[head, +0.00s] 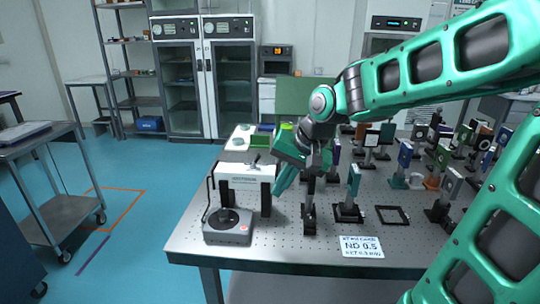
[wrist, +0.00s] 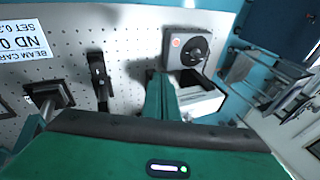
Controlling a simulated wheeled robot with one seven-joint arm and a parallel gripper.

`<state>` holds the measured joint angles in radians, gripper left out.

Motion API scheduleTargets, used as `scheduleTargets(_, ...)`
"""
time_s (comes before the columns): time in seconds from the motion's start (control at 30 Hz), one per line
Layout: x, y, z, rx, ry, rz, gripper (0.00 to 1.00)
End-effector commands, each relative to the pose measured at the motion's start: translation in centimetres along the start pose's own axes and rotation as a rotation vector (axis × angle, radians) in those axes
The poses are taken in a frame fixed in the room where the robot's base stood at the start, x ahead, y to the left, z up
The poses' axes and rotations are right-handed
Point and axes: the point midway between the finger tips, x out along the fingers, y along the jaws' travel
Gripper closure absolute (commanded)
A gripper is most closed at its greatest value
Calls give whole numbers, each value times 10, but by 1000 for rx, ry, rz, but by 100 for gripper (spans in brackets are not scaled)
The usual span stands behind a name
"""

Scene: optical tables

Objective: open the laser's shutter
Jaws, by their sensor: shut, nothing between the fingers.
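The laser appears to be the white box (head: 245,172) with dark sides at the table's left. A small dark lever (head: 254,161) sits on its top, which may be the shutter; its position is unclear. A grey unit with a black round knob (head: 228,222) stands in front, joined by a black cable. My gripper (head: 278,190) is shut and empty, pointing down just right of the white box; contact cannot be told. In the wrist view my green fingers (wrist: 160,78) are beside the white box (wrist: 203,103), which they partly hide, and the knob unit (wrist: 188,48) is beyond.
The perforated optical table (head: 290,245) has several post-mounted optics (head: 354,180) to the right of my gripper. A black post mount (head: 309,215) stands close by. An "ND 0.5" card (head: 361,247) lies near the front edge. The floor left of the table is open, with a cart (head: 60,210) beyond.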

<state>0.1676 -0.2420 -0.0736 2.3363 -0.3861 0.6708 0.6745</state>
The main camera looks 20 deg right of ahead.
Motion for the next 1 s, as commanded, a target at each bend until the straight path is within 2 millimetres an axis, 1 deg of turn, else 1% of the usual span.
scheduleTargets(0.03,-1,-6,-9,72,-12,-23,100)
scheduleTargets(0.2,-8,-20,-34,326,-67,-90,100)
scheduleTargets(0.43,-24,-24,-68,664,-156,-147,100)
scheduleTargets(0.67,-42,-15,-99,985,-258,-170,100)
scheduleTargets(0.8,-54,-4,-115,1173,-322,-166,100)
scheduleTargets(1.0,-70,14,-130,1391,-401,-142,100)
